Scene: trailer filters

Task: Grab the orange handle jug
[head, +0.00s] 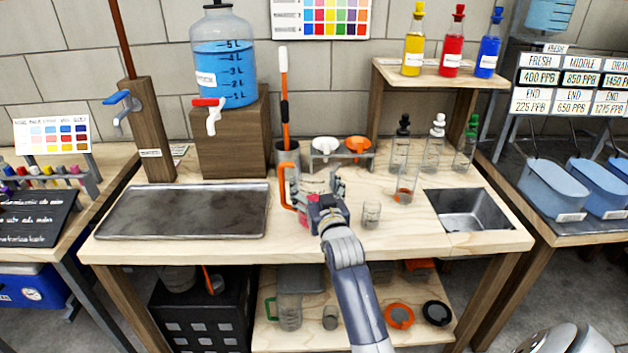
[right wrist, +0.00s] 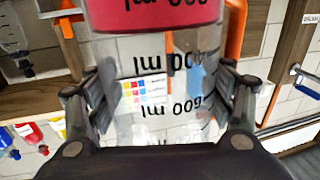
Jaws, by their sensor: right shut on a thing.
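The orange handle jug (head: 314,183) is a clear measuring jug at the middle of the workbench, with its orange handle (head: 286,186) on the left side. It holds some red liquid. My right gripper (head: 326,204) is at the jug's near right side and partly hides it. In the right wrist view the jug (right wrist: 150,48) appears upside down, with black markings, red liquid at the top of the picture and the handle (right wrist: 236,30) at right. The right gripper's fingers (right wrist: 160,105) are shut on the jug's body from both sides. I cannot tell whether its base touches the bench. My left gripper is out of view.
A small glass (head: 371,214) and a bottle with orange liquid (head: 404,190) stand right of the jug. A sink (head: 470,210) is farther right. A dark tray (head: 183,212) lies left. Behind stand a brush holder (head: 288,160) and a rack with funnels (head: 340,160).

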